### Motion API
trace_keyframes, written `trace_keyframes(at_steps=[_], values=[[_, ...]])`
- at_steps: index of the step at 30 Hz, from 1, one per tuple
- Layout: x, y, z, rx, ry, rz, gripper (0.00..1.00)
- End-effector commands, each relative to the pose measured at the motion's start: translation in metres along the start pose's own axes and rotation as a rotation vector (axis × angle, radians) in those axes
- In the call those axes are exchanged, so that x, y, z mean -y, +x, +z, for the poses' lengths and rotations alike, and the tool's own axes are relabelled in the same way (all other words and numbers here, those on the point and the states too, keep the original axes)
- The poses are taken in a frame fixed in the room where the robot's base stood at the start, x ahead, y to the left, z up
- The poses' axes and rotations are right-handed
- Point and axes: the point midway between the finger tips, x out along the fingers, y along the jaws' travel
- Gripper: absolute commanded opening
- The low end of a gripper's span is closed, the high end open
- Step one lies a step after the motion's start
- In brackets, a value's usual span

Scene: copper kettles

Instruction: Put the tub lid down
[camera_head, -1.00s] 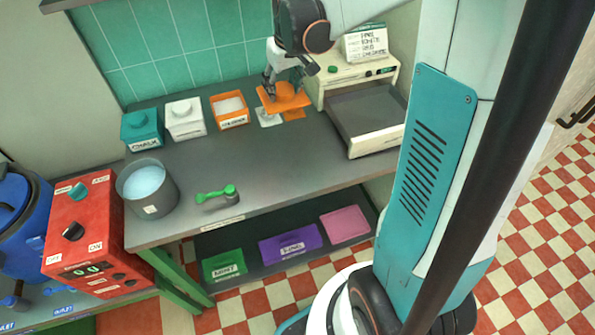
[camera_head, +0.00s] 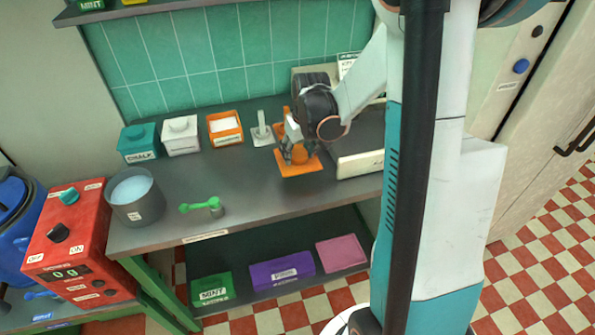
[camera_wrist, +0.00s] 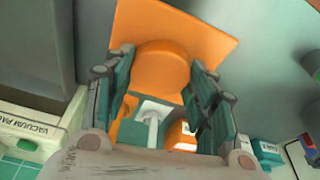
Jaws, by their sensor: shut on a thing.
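The orange tub lid (camera_head: 299,167) is a flat square plate with a round raised knob. My gripper (camera_head: 297,152) is shut on the knob from above. In the wrist view, the lid (camera_wrist: 180,30) shows between the two fingers (camera_wrist: 160,88). The lid is over the grey worktop, in front of the vacuum machine's left side; I cannot tell whether it touches the surface. The open orange tub (camera_head: 226,131), with white contents, stands to the left at the back. It also shows in the wrist view (camera_wrist: 180,137).
A grey-white stand (camera_head: 262,134) and an upright orange piece (camera_head: 286,116) stand behind the lid. The vacuum machine (camera_head: 360,165) is close on the right. White (camera_head: 181,138) and teal (camera_head: 138,145) tubs are at the back left. The worktop's front middle (camera_head: 250,195) is clear.

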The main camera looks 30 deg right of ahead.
Motion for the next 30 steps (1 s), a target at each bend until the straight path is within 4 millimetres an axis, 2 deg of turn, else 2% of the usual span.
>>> trace_keyframes(at_steps=[1,3,10,18,29,30], values=[[0.0,0.01,0.003,0.0,0.0,0.0,0.27],[0.0,0.018,0.005,0.0,0.0,0.0,0.27],[0.0,0.03,0.009,0.0,0.0,0.0,0.27],[0.0,0.064,0.018,0.0,0.0,0.0,0.27],[0.0,0.067,0.019,0.0,0.0,0.0,0.27],[0.0,0.067,0.019,0.0,0.0,0.0,0.54]])
